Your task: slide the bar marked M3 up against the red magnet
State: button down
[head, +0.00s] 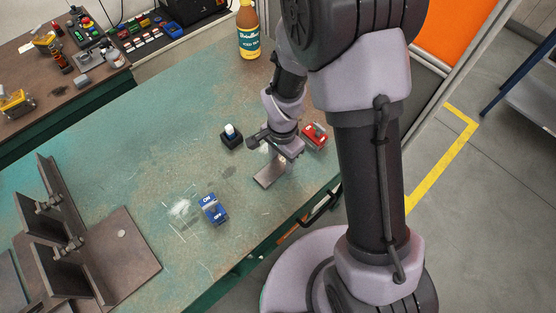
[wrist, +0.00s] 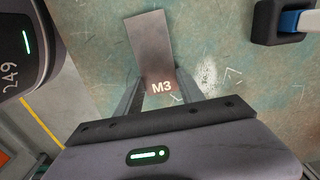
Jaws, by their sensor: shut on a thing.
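The flat grey metal bar (head: 268,174) lies on the green worktable, its far end hidden under my gripper. In the wrist view the bar (wrist: 150,45) shows its M3 mark close to my gripper. My gripper (wrist: 158,92) is shut on the bar, with one finger along each side near the mark. In the head view my gripper (head: 273,156) is low over the table. The red magnet (head: 314,136) stands just right of my gripper, apart from the visible part of the bar. It is not seen in the wrist view.
A blue ON/OFF magnet (head: 213,208) stands left of the bar. A black block with a white-and-blue top (head: 231,137) stands left of my gripper. A bottle (head: 248,32) is at the back, and a steel fixture (head: 65,245) fills the left. The table edge is close on the right.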

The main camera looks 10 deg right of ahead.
jog(key=shift+w+d, duration=0.2)
jog(key=shift+d, duration=0.1)
jog(key=shift+w+d, duration=0.3)
jog(key=shift+d, duration=0.2)
jog(key=shift+w+d, duration=0.25)
jog(key=shift+d, duration=0.25)
jog(key=shift+w+d, duration=0.6)
jog(key=shift+d, duration=0.35)
jog(key=shift+d, duration=0.1)
jog(key=shift+w+d, duration=0.3)
jog(key=shift+d, duration=0.2)
jog(key=shift+w+d, duration=0.25)
jog(key=shift+d, duration=0.2)
jog(key=shift+s, duration=0.1)
